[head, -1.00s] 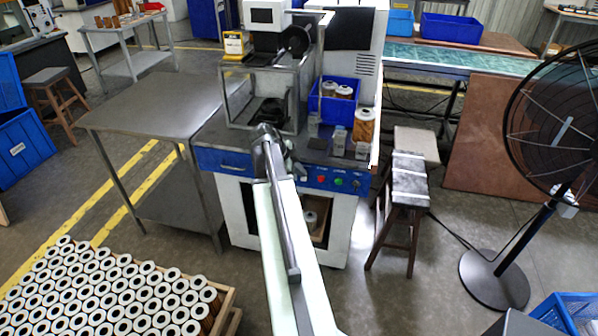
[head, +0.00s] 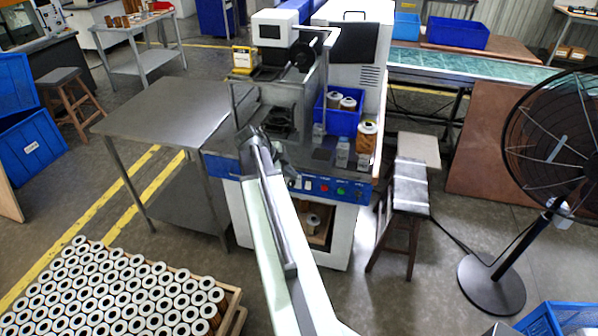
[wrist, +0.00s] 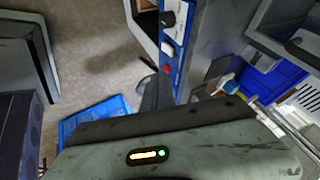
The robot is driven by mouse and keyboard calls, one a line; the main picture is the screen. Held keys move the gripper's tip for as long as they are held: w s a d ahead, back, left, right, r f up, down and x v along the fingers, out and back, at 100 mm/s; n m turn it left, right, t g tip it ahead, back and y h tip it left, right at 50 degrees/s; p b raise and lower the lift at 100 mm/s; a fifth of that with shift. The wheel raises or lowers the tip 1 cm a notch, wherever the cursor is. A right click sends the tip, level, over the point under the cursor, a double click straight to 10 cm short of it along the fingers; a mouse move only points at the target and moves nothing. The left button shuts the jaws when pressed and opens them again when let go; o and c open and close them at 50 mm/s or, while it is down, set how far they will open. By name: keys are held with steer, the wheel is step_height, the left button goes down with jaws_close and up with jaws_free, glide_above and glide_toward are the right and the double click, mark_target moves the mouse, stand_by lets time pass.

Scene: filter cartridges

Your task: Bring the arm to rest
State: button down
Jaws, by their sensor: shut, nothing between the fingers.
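My arm reaches up from the bottom of the head view toward the front of a machine with a blue-edged bench (head: 225,163). Its far end stands before the bench, and my gripper is mostly hidden behind the arm there. In the wrist view my gripper (wrist: 157,92) shows as dark fingers, close together and empty, near the blue control panel (wrist: 173,55). I cannot tell how far the fingers are from the panel.
A blue bin (head: 342,117) with filter cartridges and a loose cartridge (head: 366,138) stand on the bench. A steel table (head: 170,105) is left, a stool (head: 409,190) and fan (head: 560,150) right. A pallet of many cartridges (head: 236,298) is lower left. Floor shows between pallet and table.

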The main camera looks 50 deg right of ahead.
steer(key=shift+v, duration=0.75)
steer(key=shift+w, duration=0.1)
steer(key=w+a+n+t+y+p, duration=0.15)
steer(key=w+a+n, duration=0.35)
steer(key=a, duration=0.9)
steer(key=w+a+n+t+p, duration=0.1)
steer(key=w+a+n+t, duration=0.15)
steer(key=w+a, duration=0.85)
steer(key=s+a+f+n+y, duration=0.1)
steer(key=s+a+n+y, duration=0.1)
steer(key=a+n, duration=0.9)
steer(key=s+a+f+n+g+y, duration=0.1)
steer(key=s+a+n+y, duration=0.2)
steer(key=a+n, duration=0.8)
steer(key=shift+s+a, duration=0.65)
steer(key=shift+s, duration=0.55)
